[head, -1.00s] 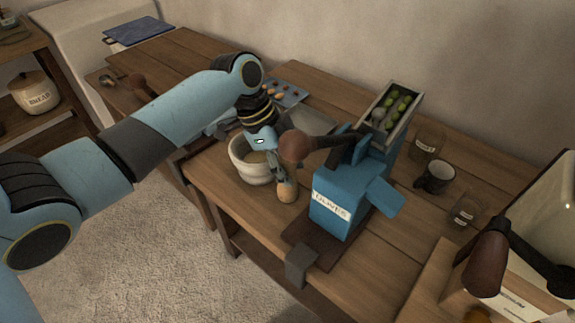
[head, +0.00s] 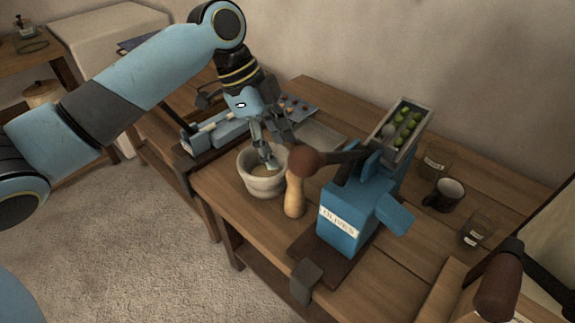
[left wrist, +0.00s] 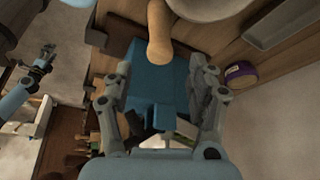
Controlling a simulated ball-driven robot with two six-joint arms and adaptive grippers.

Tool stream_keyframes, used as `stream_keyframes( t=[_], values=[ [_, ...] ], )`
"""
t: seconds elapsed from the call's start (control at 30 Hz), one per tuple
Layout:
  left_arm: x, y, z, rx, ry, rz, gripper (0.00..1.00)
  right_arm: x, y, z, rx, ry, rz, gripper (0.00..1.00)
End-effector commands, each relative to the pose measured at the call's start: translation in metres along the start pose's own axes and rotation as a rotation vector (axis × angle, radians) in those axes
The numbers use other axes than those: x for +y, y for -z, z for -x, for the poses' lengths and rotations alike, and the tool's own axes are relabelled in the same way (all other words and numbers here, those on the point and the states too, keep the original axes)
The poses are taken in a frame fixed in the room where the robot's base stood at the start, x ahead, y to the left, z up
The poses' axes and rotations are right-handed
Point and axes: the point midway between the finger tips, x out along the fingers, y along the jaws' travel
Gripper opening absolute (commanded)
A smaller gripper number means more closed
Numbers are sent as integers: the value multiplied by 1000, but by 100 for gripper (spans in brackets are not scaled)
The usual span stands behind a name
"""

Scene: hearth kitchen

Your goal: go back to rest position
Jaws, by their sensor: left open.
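My left gripper (head: 266,150) is open and empty. In the head view it hangs over the white mortar (head: 262,182), its fingertips appearing at or above the bowl's opening. A pale wooden pestle (head: 294,195) stands upright on the table just right of the mortar, apart from the fingers. In the left wrist view the open fingers (left wrist: 160,92) frame the blue olive machine, and the pestle (left wrist: 160,35) shows beyond them. A blue arm with a dark gripper (left wrist: 40,65), seemingly my right one, shows small at the left there; its jaw state is unclear.
The blue machine labelled olives (head: 342,225) stands right of the mortar, its brown-knobbed crank (head: 306,161) reaching close to my left gripper. A tray of green olives (head: 401,130) tops it. A dark mug (head: 445,194) and glass jars stand further right. Another blue device (head: 215,137) sits behind left.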

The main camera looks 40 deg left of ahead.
Motion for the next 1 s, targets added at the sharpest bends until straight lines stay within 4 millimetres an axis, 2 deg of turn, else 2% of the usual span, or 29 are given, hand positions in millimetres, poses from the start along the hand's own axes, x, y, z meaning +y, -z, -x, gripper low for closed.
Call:
stream_keyframes(
  t=[0.1,0.2,0.77,0.87,1.0],
  values=[
    [-1,0,15,-1,3,-1,57,0,0,-1,0,0,0,57],
    [0,0,21,0,0,0,57,0,0,-1,0,0,0,57],
    [0,0,22,1,0,1,57,0,0,-1,-1,0,0,57],
    [9,0,16,-10,7,32,57,1,0,-1,-1,-1,0,57],
    [51,-3,-6,-64,58,202,57,2,0,-1,0,-2,1,57]
  ],
)
